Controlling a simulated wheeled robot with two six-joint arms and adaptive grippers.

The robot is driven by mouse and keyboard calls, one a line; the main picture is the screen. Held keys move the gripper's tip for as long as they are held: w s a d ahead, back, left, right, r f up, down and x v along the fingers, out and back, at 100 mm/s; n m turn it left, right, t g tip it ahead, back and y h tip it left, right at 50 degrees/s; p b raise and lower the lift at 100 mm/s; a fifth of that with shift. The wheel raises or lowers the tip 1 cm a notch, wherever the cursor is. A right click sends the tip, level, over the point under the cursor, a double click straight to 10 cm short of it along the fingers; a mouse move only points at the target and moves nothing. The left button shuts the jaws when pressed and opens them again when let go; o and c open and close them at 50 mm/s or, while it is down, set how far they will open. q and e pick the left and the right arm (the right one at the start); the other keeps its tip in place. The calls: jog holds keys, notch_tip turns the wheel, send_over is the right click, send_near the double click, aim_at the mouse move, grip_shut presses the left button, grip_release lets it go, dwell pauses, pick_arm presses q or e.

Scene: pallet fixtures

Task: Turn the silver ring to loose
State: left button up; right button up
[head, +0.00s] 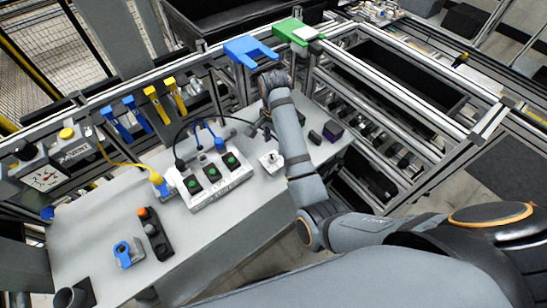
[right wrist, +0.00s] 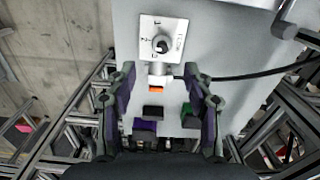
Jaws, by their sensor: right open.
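The silver ring (right wrist: 161,45) sits round a dark centre on a small pale square plate (right wrist: 175,27) with dark markings, at the top middle of the right wrist view. The plate (head: 271,161) also shows small on the bench in the head view; I cannot read the ring's setting. My right gripper (right wrist: 159,76) is open, its two dark fingers apart and short of the ring. In the head view my right gripper (head: 262,129) is above the bench just behind the plate, partly hidden by my arm. My left gripper is not in view.
A white box with green buttons (head: 212,178) stands left of the plate. A black cable (right wrist: 245,74) runs right in the right wrist view. Small dark and purple blocks (head: 332,131) lie at the bench's right end. Metal rails border the bench.

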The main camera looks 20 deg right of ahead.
aim_at(273, 154)
notch_tip(273, 154, down, 3)
jog(key=shift+a, duration=0.1)
jog(key=f, duration=0.1)
jog(key=f+p, duration=0.1)
jog(key=f, duration=0.1)
jog(key=shift+w+a+f, duration=0.15)
jog(key=shift+a+f, duration=0.05)
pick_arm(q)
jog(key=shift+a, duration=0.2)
pick_arm(e)
jog(key=shift+d+f, duration=0.1)
jog(key=shift+f, duration=0.3)
jog(key=c, duration=0.4)
pick_arm(q)
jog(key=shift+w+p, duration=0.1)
jog(key=shift+p, duration=0.2)
pick_arm(e)
grip_shut()
